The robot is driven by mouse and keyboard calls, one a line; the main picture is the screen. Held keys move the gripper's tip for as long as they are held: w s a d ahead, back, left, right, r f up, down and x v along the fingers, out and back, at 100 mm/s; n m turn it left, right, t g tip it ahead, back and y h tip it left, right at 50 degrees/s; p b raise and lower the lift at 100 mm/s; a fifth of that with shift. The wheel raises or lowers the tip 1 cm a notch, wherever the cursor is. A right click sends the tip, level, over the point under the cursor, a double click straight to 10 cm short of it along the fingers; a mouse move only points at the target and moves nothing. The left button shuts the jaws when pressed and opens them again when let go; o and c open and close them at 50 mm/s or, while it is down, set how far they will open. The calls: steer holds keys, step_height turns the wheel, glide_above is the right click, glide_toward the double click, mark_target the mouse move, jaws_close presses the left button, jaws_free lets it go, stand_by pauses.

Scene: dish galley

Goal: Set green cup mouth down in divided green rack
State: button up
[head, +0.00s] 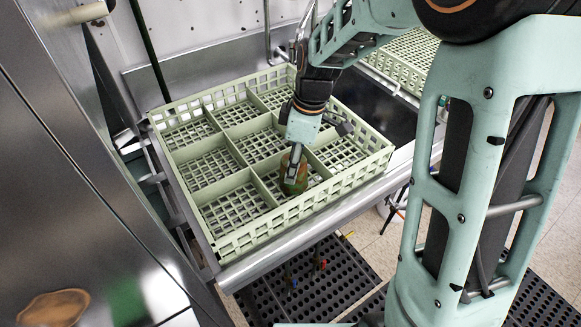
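The divided green rack (232,240) is pale green, with a grid floor and several square compartments. The green cup (292,185), green with a brownish tint, is in the middle compartment of the near row. It looks roughly upright on its axis; I cannot tell which end is its mouth. My gripper (295,160) points down into that compartment from above, with a finger overlapping the cup's upper part. The other finger is hidden, so I cannot tell whether it grips the cup.
The rack rests on a steel counter (300,232). Its other compartments look empty. Another pale green rack (410,60) stands behind to the right. A steel panel (70,200) rises at left. Black perforated mats (325,285) lie on the floor.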

steer(key=shift+s+a+f, duration=0.1)
steer(key=shift+f, duration=0.4)
steer(key=shift+f, duration=0.1)
steer(key=o, duration=1.1)
steer(key=r, duration=0.4)
steer(key=d+r, duration=0.1)
steer(key=r, duration=0.3)
steer(key=d+r, duration=0.1)
steer(key=r, duration=0.3)
steer(key=shift+s, duration=0.15)
